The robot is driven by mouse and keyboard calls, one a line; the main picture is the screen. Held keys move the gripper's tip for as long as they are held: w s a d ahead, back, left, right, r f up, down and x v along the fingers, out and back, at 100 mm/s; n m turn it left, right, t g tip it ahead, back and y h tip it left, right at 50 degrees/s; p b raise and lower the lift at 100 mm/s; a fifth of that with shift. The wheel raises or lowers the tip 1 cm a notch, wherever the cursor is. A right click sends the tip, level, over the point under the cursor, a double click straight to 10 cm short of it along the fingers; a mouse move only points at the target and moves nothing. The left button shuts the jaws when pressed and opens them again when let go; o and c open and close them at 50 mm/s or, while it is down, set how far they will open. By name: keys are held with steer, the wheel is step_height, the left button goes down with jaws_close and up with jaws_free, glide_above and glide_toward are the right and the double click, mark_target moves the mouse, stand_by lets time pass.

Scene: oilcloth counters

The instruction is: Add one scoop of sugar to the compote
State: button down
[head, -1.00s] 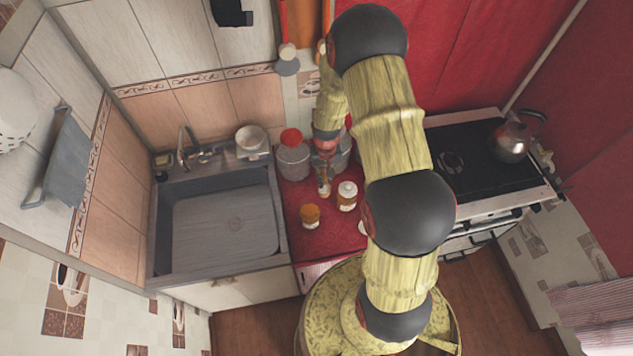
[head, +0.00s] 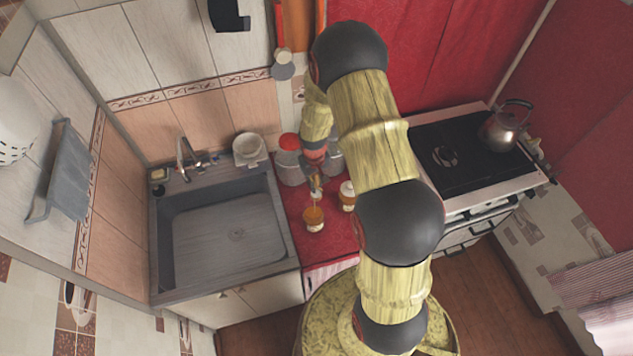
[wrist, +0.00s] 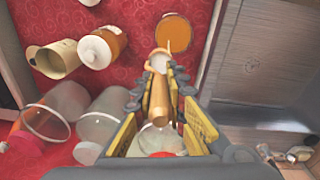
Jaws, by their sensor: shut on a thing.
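My gripper (head: 314,183) is shut on a wooden scoop. In the wrist view the scoop's handle (wrist: 158,98) lies between the pads of my gripper (wrist: 153,105), and its far end points at the compote. Something white shows near that end; I cannot tell for sure whether it is sugar. The compote (head: 314,217) is an orange glass on the red counter, just in front of the gripper. It also shows in the wrist view (wrist: 173,32), just beyond the scoop. Whether the scoop is over its rim is unclear.
A white-lidded jar (head: 347,195) stands right of the compote. A beige cup (wrist: 52,60) lies beyond it in the wrist view. Red-lidded glass canisters (head: 290,165) stand behind. The sink (head: 235,235) is at left, the stove (head: 470,160) with a kettle (head: 503,128) at right.

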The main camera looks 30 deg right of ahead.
steer(key=shift+s+a+f+t+h+b, duration=0.15)
steer(key=shift+s+a+f+b, duration=0.25)
steer(key=shift+b, duration=0.8)
steer(key=shift+s+a+f+t+h+b, duration=0.15)
steer(key=shift+f+b, duration=0.3)
steer(key=shift+b, duration=0.75)
steer(key=shift+s+a+f+t+h+b, duration=0.15)
steer(key=shift+a+f+b, duration=0.25)
steer(key=shift+b, duration=0.8)
steer(key=shift+f, duration=0.1)
steer(key=shift+s+a+f+b, duration=0.1)
steer(key=shift+s+f+b, duration=0.05)
steer(key=shift+b, duration=1.4)
steer(key=t+h+b, duration=0.1)
steer(key=b, duration=0.6)
steer(key=s+a+t+h+b, duration=0.1)
steer(key=b, duration=0.7)
steer(key=shift+s+a+f, duration=0.1)
steer(key=shift+a, duration=0.15)
steer(key=shift+s+a+r+h+b, duration=0.1)
steer(key=shift+s+r+h+b, duration=0.2)
steer(key=shift+b, duration=0.7)
steer(key=shift+w+a+f+t+b, duration=0.15)
steer(key=shift+f+t+b, duration=0.15)
steer(key=shift+b, duration=1.2)
